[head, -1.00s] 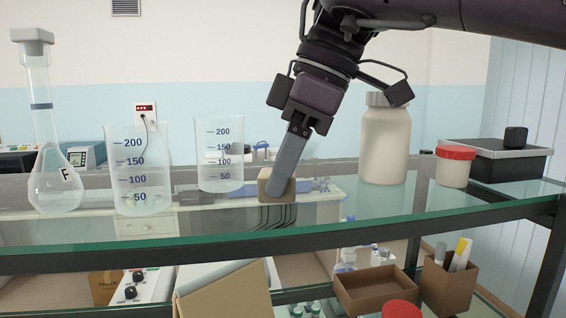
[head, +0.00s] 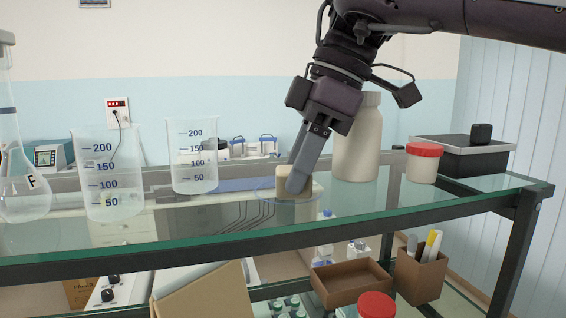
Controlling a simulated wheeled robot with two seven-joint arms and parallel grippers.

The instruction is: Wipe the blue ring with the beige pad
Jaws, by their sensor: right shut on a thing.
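The beige pad (head: 306,187) is a small block held low at the glass shelf's surface. My right gripper (head: 296,184) comes down from the upper right and is shut on it. A faint blue ring (head: 262,196) shows on the glass around and to the left of the pad. The pad and finger hide part of the ring. The pad appears to touch the glass, but I cannot be sure. My left gripper is not in view.
Two glass beakers (head: 194,160) and a flask (head: 22,185) stand left. A large beige bottle (head: 358,145) stands close behind the gripper, with a red-lidded jar (head: 423,165) farther right. The glass shelf's front edge (head: 230,232) is nearer me.

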